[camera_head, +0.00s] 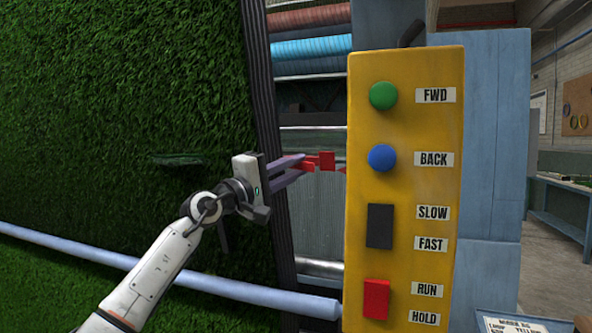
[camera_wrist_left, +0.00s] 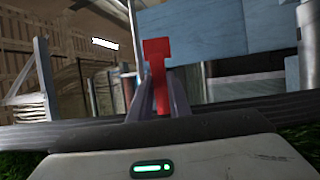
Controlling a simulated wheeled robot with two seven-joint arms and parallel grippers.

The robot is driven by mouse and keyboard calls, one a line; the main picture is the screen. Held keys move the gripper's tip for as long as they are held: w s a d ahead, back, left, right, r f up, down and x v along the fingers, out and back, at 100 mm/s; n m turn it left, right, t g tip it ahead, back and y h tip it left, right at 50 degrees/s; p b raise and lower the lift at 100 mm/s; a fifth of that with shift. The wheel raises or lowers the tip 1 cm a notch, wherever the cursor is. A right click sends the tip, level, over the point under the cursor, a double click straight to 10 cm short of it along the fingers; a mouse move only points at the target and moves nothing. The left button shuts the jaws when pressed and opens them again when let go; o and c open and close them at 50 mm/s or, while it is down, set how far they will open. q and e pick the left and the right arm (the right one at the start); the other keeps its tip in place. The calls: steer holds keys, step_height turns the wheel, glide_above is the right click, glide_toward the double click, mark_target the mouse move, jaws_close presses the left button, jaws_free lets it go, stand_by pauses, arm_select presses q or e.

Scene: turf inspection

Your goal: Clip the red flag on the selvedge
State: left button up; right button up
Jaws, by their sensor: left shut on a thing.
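My left gripper (camera_head: 306,170) reaches in from the left and is shut on the red flag (camera_head: 327,161). In the left wrist view the red flag (camera_wrist_left: 158,75) stands between the two fingers. The selvedge (camera_head: 262,85) is the dark ribbed strip down the right edge of the green turf (camera_head: 130,100). The gripper lies across it. The selvedge also crosses the left wrist view (camera_wrist_left: 70,138) below the flag. Whether the flag touches the selvedge is unclear. My right gripper is not seen.
A yellow control panel (camera_head: 405,280) with buttons and switches stands close to the right of the flag. A pale blue bar (camera_head: 130,263) runs across the lower turf. A flap (camera_head: 178,159) sticks out of the turf. Coloured rolls (camera_head: 310,48) lie behind.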

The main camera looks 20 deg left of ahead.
arm_select(q)
steer(key=shift+a+b, duration=0.9)
steer(key=shift+a, duration=0.75)
stand_by(1.7)
steer(key=o, duration=0.9)
steer(key=shift+s+a+r, duration=0.1)
